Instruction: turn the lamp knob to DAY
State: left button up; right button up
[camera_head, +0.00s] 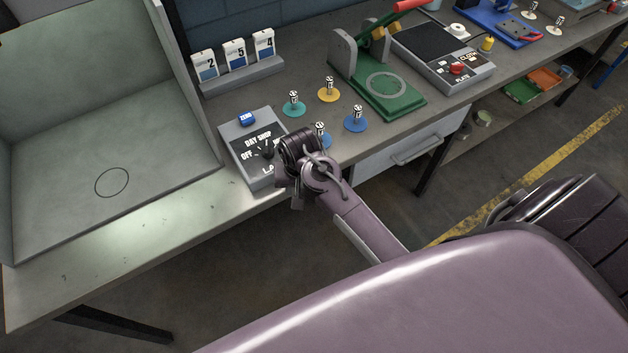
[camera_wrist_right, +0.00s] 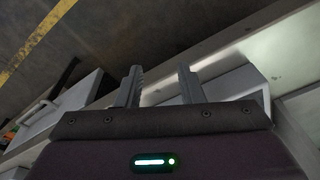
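My left gripper is not in view.
A pale booth (camera_head: 110,150) stands left of the box. Several weights on coloured discs (camera_head: 293,106) stand close behind and right of it. A stand with number cards (camera_head: 240,76) is behind. A green press (camera_head: 388,90) and a scale (camera_head: 450,58) are farther right. A drawer (camera_head: 410,145) hangs below.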

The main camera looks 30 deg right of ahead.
jog(key=s+f+n+b, duration=0.1)
jog(key=s+f+b, duration=0.1)
jog(key=f, duration=0.9)
jog(key=s+d+f+n+b, duration=0.1)
jog(key=s+f+b, duration=0.2)
jog(key=f, duration=0.9)
jog(key=shift+s+f+n+b, duration=0.25)
jog(key=shift+s+n+b, duration=0.15)
jog(key=shift+b, duration=0.3)
